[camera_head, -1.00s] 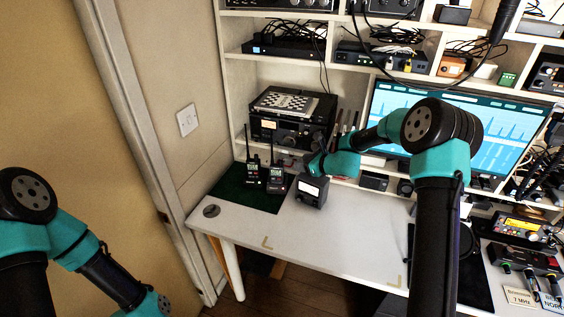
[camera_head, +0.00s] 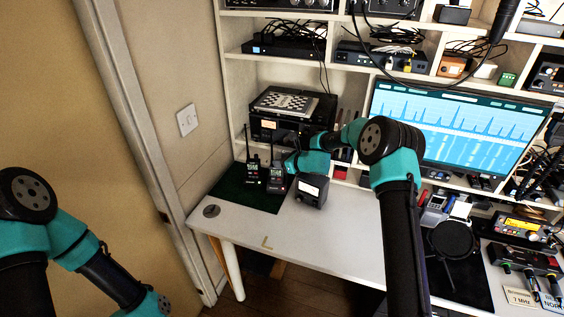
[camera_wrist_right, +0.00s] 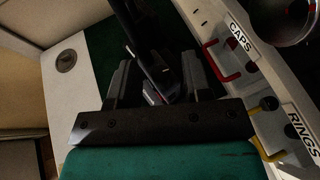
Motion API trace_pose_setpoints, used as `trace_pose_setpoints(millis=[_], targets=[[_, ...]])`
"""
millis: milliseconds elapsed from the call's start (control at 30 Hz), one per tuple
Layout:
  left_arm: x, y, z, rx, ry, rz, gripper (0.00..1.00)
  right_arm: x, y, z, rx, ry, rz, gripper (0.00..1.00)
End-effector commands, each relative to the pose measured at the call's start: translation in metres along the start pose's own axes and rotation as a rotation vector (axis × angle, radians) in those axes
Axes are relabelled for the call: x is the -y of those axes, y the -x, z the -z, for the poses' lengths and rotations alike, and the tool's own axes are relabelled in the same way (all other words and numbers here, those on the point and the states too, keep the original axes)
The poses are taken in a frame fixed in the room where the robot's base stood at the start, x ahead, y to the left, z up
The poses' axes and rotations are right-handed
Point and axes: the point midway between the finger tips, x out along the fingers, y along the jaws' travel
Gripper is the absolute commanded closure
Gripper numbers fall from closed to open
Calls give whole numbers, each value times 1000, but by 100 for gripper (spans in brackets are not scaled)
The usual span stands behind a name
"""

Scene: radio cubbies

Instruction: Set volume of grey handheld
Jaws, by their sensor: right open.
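Two dark handheld radios with antennas and lit displays stand on a green mat in the head view: a left one (camera_head: 253,171) and a right one (camera_head: 276,179). I cannot tell by colour which is the grey one. My right gripper (camera_head: 289,163) is beside the right radio, on its right side, partly hidden by its own wrist. In the right wrist view the gripper (camera_wrist_right: 156,72) is open, with a dark upright body (camera_wrist_right: 150,62) between or just beyond its fingers; contact is unclear. My left arm shows at lower left, its gripper outside the picture.
A black box meter with a white face (camera_head: 308,190) stands close under my right wrist. The green mat (camera_head: 236,190) borders a white desk (camera_head: 290,235), clear at its front. Shelves with radios rise behind.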

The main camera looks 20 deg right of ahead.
Motion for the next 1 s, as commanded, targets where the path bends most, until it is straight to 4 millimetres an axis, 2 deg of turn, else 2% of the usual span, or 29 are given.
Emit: trace_pose_setpoints(millis=[67,533,767,1000], targets=[[0,0,0,0,0,0,56,0,0,0,0,0,0,55],[0,0,0,0,0,0,56,0,0,0,0,0,0,100],[0,0,0,0,0,0,56,0,0,0,2,7,-12,100],[0,0,0,0,0,0,56,1,0,-1,7,43,-97,100]])
